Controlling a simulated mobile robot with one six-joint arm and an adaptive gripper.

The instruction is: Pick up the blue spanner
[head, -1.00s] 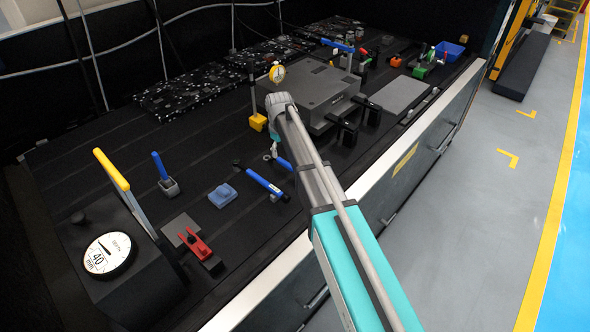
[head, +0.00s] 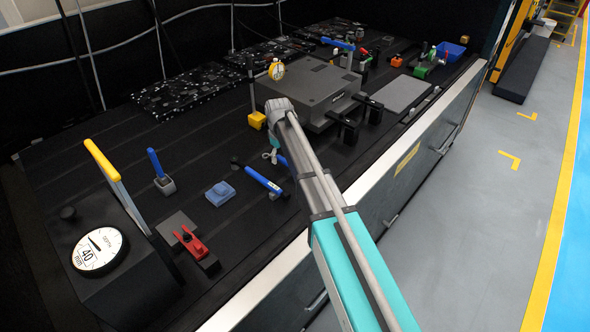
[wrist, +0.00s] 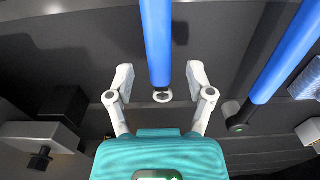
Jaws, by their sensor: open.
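The blue spanner (wrist: 157,45) has a blue handle and a small silver ring end. In the wrist view its handle runs down from the top edge between my fingers, with the ring near the fingertips. My gripper (wrist: 161,76) is open, one white finger on each side, with no visible grip on the handle. I cannot tell the height gap. In the head view a short blue piece of the spanner (head: 283,162) shows beside my arm, which hides the rest and most of my gripper.
A second blue-handled tool (head: 263,181) with a dark end lies close by; it also shows right in the wrist view (wrist: 285,60). A grey box (head: 310,90) and yellow block (head: 257,120) stand behind. A blue block (head: 220,194) and red clamp (head: 192,243) are left.

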